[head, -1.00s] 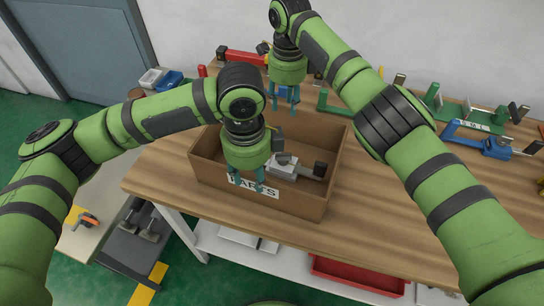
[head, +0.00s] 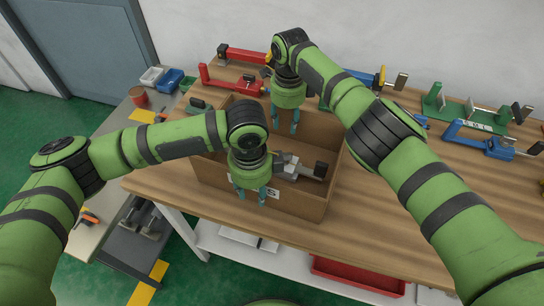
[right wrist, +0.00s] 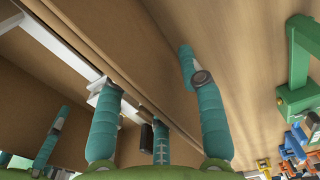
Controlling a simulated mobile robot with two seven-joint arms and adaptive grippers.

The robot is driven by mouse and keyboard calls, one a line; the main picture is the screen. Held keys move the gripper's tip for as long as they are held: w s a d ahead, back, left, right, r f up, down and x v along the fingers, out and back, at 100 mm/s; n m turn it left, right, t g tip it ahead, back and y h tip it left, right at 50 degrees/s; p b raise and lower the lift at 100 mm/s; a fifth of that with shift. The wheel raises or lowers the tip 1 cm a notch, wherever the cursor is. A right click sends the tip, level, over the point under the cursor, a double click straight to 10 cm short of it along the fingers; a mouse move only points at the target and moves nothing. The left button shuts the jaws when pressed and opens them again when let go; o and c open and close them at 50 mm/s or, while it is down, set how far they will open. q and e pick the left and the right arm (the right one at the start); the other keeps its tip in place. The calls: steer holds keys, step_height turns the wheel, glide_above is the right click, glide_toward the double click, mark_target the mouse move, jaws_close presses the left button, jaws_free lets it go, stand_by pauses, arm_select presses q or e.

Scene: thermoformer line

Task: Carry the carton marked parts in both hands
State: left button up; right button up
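The open brown carton (head: 220,190) stands on the wooden bench with grey and black parts (head: 300,168) inside. Its marking, on the near side, is partly hidden by my left gripper. My left gripper (head: 251,197) is at the near wall with its fingers apart, pointing down. My right gripper (head: 285,122) is at the far wall, also pointing down. In the right wrist view its teal fingers (right wrist: 153,90) are spread, with a carton wall edge running between them. No contact with the wall is clear.
A red clamp (head: 235,86), a green fixture (head: 470,110) and a blue fixture (head: 480,140) sit on the bench (head: 400,225). Small bins (head: 168,80) stand at left. A red tray (head: 358,277) lies on the shelf below.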

arm_select(q)
jaws_close()
arm_select(e)
jaws_close()
arm_select(q)
steer(key=shift+r, duration=0.15)
arm_select(e)
steer(key=shift+w+r, duration=0.1)
steer(key=shift+r, duration=0.05)
